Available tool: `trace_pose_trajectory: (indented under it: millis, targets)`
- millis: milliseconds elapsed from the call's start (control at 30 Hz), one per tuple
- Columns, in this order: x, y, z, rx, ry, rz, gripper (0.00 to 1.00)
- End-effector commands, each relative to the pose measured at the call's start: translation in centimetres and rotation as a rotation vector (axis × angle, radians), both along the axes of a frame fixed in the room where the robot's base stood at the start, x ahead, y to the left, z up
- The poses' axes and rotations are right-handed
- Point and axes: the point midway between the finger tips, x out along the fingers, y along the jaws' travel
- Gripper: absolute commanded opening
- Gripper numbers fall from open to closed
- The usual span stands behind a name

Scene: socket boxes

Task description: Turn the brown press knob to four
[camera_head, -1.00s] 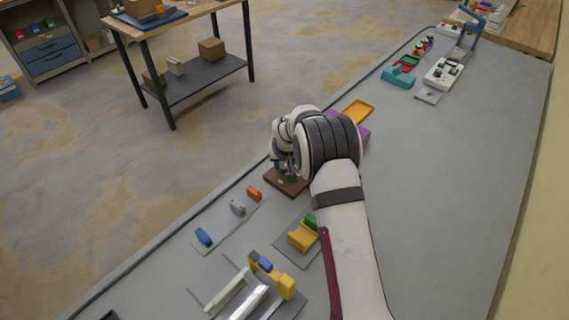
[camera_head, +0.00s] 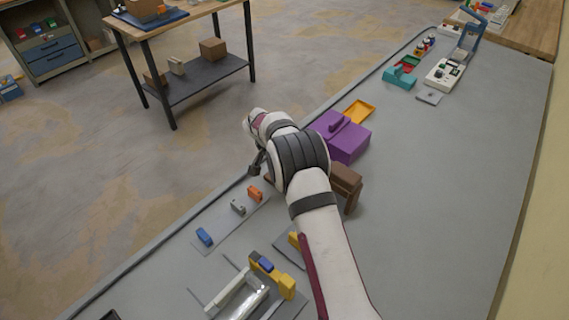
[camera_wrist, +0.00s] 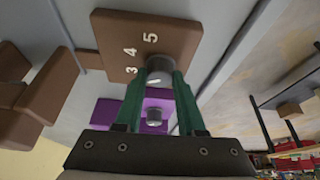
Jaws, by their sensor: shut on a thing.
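The brown press (camera_head: 346,183) stands on the grey bench, partly hidden behind my arm in the head view. In the wrist view its brown plate (camera_wrist: 125,35) carries the printed numbers 3, 4 and 5. A round grey knob (camera_wrist: 160,66) stands out from this plate, with a short white mark low on its face. The mark is partly hidden, and I cannot tell which number it points to. The green fingers of my gripper (camera_wrist: 160,78) are shut on the knob, one on each side. In the head view the fingertips are hidden.
A purple box (camera_head: 343,140) stands close behind the press, with a yellow tray (camera_head: 358,111) beyond it. Small orange, grey and blue blocks (camera_head: 204,237) lie at front left. A yellow fixture (camera_head: 280,278) is near the front. The bench right of my arm is clear.

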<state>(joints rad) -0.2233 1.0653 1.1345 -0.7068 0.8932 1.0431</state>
Motion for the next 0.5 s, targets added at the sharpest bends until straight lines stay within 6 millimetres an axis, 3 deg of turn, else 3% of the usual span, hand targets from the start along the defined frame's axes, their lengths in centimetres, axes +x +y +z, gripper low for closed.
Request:
trace_pose_trajectory:
  millis: [500]
  targets:
    - [0.25,0.30,-0.07,0.003,0.000,-0.473,0.00]
